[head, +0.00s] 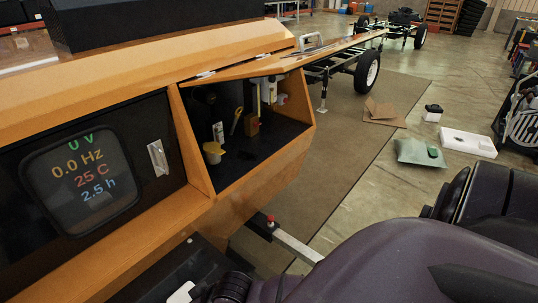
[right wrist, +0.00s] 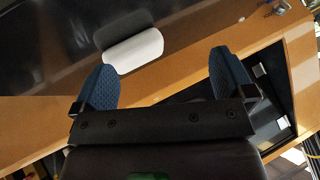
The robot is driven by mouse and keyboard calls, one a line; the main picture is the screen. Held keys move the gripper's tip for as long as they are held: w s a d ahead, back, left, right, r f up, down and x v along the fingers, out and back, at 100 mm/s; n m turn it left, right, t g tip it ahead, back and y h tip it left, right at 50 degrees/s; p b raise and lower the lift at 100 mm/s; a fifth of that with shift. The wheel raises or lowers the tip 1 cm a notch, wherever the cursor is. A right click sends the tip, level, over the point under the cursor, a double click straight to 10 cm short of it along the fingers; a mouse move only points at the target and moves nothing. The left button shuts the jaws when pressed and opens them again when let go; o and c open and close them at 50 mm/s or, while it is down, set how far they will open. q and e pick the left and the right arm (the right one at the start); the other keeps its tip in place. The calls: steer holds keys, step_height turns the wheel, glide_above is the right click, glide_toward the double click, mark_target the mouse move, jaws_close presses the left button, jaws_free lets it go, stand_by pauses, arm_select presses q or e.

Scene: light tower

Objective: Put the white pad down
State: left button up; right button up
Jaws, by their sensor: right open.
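The white pad (right wrist: 133,50) shows in the right wrist view as a pale rounded block against a glossy dark surface, close to a wooden edge. A grey patch like its reflection lies just above it. My right gripper (right wrist: 160,85) is open; its two blue ridged fingers are spread wide, with the pad beyond the fingertips and nothing between them. I cannot tell whether the pad rests flat. My left gripper is not in view.
A wooden cabinet holds a lit screen (head: 83,178) and an open compartment (head: 270,135) with small tools and a yellow cup (head: 213,152). A metal bar with a red knob (head: 270,219) sticks out below. A white slab (head: 468,142) lies on the floor. A wheeled trailer stands behind.

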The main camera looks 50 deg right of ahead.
steer(key=s+d+f+t+h, duration=0.1)
steer(key=s+d+t+h, duration=0.3)
steer(key=s+d, duration=0.8)
steer(key=shift+d+f+h, duration=0.15)
steer(key=shift+d+h, duration=0.35)
steer(key=shift+d, duration=0.5)
